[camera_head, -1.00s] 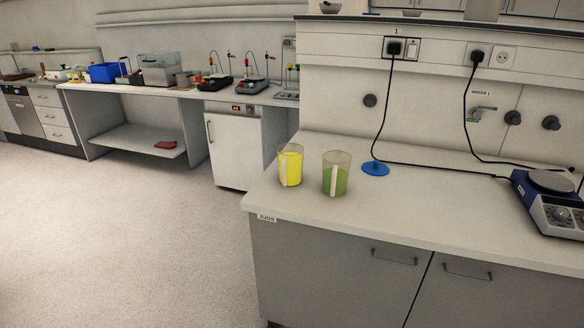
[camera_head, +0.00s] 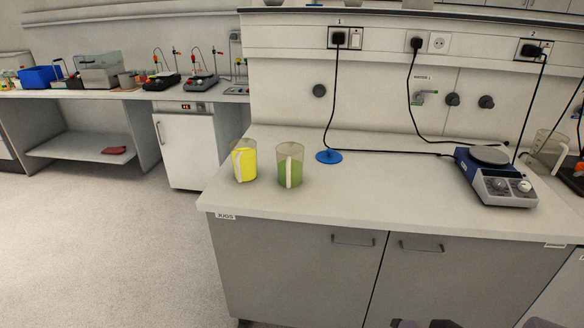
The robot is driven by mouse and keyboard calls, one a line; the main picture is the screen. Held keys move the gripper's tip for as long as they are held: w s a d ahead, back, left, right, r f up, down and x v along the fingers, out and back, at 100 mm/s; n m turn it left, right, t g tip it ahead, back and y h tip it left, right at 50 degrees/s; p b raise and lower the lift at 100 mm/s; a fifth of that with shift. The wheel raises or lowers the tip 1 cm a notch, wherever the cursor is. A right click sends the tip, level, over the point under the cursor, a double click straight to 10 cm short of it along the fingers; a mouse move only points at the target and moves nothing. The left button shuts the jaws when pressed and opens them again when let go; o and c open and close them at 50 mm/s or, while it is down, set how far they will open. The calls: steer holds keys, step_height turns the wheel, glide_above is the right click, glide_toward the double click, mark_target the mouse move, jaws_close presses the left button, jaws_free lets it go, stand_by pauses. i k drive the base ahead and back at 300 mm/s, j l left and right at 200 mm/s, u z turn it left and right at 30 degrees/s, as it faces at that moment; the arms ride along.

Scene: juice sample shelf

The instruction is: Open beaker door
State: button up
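Two grey cabinet doors sit side by side under the bench in the head view. The left door (camera_head: 295,265) has a bar handle (camera_head: 353,241) near its top right, and the right door (camera_head: 470,285) has a bar handle (camera_head: 421,248) near its top left. Both doors are shut. A label above the left door reads JUGS. No label reading beaker is legible, so I cannot tell which door is the beaker door. My gripper is not recognisable in view. Dark and light grey shapes at the bottom edge may be parts of my arm.
On the bench top (camera_head: 390,195) stand a yellow-filled jug (camera_head: 244,165), a green-filled jug (camera_head: 290,172), a blue disc (camera_head: 328,156), a hotplate stirrer (camera_head: 495,180) and a clear beaker (camera_head: 548,150). Open floor (camera_head: 100,250) lies to the left, with a white under-bench unit (camera_head: 188,150) behind.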

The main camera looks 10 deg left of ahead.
mark_target(467, 282)
steer(key=i+l+z, duration=0.55)
steer(key=i, duration=0.35)
